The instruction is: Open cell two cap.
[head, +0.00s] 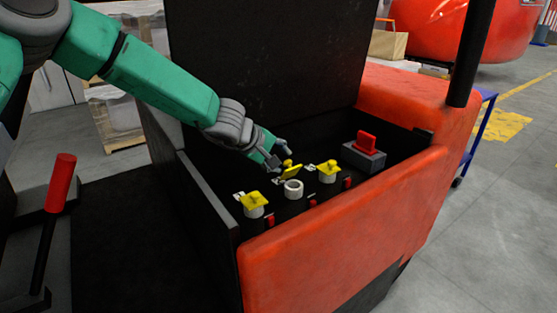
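Three battery cells stand in a row in the dark compartment of the red vehicle. The middle cell (293,189) shows a bare white round neck. Its yellow cap (291,173) is tipped up behind the neck, off the opening. The near-left yellow cap (252,199) and the far-right yellow cap (328,168) sit on their cells. My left gripper (279,156) is just behind and left of the raised middle cap, very close to it; I cannot tell if they touch. Its fingers are small and partly hidden. My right gripper is not in view.
The compartment has a red front wall (340,212) and a tall black raised lid (265,70) behind. A grey block with a red connector (366,143) sits at the right end. Small red parts lie along the cells. A red-handled lever (60,183) stands at left.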

